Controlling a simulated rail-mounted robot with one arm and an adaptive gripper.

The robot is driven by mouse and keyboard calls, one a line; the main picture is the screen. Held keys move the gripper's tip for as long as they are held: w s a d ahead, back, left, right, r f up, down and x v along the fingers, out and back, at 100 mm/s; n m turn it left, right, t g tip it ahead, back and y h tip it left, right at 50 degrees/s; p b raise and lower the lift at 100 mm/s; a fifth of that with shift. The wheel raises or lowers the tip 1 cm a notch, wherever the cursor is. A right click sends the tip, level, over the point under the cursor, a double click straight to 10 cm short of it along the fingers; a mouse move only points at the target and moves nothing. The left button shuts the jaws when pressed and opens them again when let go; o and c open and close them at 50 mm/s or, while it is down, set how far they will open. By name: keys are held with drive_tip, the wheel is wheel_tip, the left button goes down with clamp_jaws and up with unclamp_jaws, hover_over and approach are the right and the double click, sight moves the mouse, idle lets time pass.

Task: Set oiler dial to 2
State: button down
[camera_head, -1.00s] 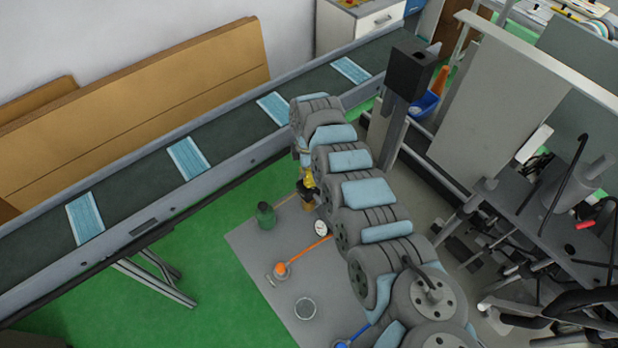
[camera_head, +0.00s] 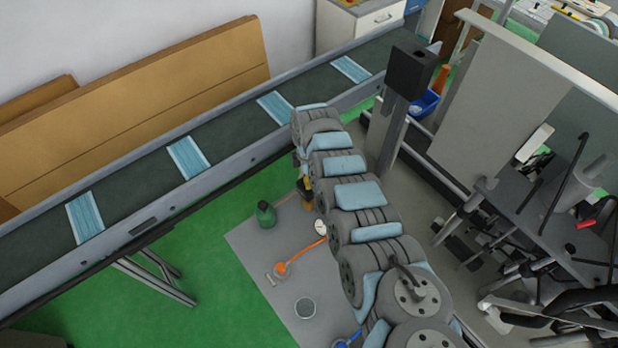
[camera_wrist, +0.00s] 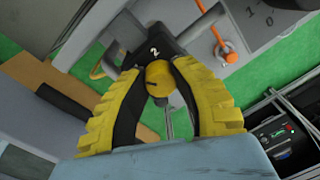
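The oiler dial is a round yellow knob (camera_wrist: 165,84) with a dark mark on its face, at the middle of the wrist view. It sits on a black housing (camera_wrist: 150,45) with a white "2" beside the knob. My gripper (camera_wrist: 158,72) has its ribbed yellow fingers on both sides of the knob and appears shut on it. The dark mark points toward the left finger, not straight at the "2". In the head view my gripper (camera_head: 306,190) is small beside the grey panel, partly hidden by my arm, and the dial cannot be made out.
The grey panel (camera_head: 262,240) also carries a green bottle-like part (camera_head: 265,214), an orange-handled valve (camera_head: 282,269), a white gauge (camera_head: 320,227) and a round grey cup (camera_head: 305,308). A conveyor (camera_head: 140,165) with blue masks runs behind. A post with a black box (camera_head: 411,70) stands right of my arm.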

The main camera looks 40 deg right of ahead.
drive_tip(key=shift+m, duration=0.3)
drive_tip(key=shift+r+m+p, duration=0.15)
drive_tip(key=shift+m+p, duration=1)
drive_tip(key=shift+m, duration=0.05)
drive_tip(key=m, duration=0.2)
drive_tip(key=shift+m+p, duration=0.3)
drive_tip(key=shift+p, duration=0.05)
drive_tip(key=m, duration=0.3)
drive_tip(key=shift+f+b, duration=0.3)
drive_tip(key=shift+b, duration=0.05)
drive_tip(key=shift+s+r+m+t+b, duration=0.1)
drive_tip(key=shift+m+t+b, duration=0.3)
drive_tip(key=shift+m, duration=1.2)
drive_tip(key=c, duration=0.8)
unclamp_jaws()
drive_tip(key=shift+s, duration=0.1)
